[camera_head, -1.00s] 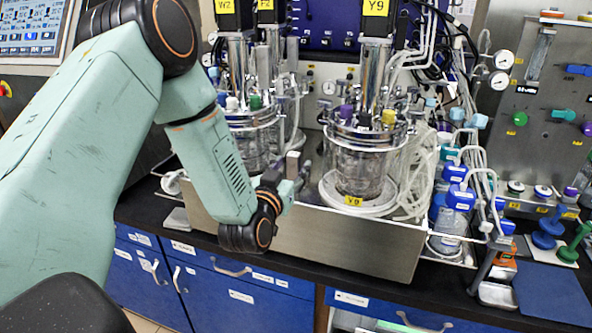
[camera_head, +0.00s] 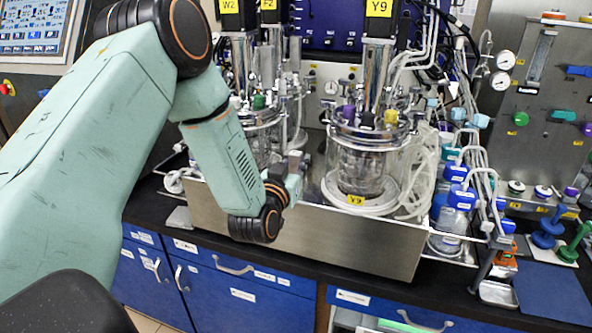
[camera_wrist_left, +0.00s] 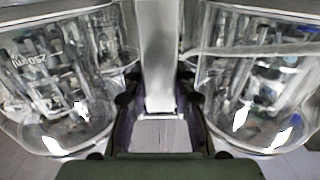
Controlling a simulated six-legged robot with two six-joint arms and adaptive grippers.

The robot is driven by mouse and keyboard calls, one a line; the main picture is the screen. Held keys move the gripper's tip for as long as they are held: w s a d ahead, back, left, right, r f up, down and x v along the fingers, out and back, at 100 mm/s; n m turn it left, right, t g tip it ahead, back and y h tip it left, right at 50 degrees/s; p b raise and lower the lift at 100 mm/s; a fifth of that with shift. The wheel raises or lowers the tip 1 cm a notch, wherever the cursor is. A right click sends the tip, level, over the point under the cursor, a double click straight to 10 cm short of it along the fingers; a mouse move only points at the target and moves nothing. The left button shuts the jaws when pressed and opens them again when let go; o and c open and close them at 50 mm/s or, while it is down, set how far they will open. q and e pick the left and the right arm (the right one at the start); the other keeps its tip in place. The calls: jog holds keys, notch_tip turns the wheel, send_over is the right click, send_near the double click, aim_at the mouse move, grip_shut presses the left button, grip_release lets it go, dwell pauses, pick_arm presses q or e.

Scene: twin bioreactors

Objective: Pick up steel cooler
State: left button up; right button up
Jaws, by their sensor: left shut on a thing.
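The steel cooler (camera_head: 295,159) shows in the head view as a small grey piece between the two glass vessels. In the left wrist view it is a pale upright bar (camera_wrist_left: 158,55) between the jaws. My left gripper (camera_head: 297,180) is shut on it, with a dark finger on each side in the wrist view (camera_wrist_left: 158,98). The arm hides part of the left vessel (camera_head: 258,140) and the lower part of the cooler is hard to make out in the head view. My right gripper is not in view.
The Y9 glass vessel (camera_head: 362,165) stands close on the right, with tubing beside it. A steel front panel (camera_head: 345,243) lies below the gripper. Blue-capped bottles (camera_head: 455,205) crowd the right. The black bench edge (camera_head: 440,290) is mostly clear.

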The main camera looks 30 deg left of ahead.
pick_arm(q)
grip_shut()
jog(key=shift+w, duration=0.15)
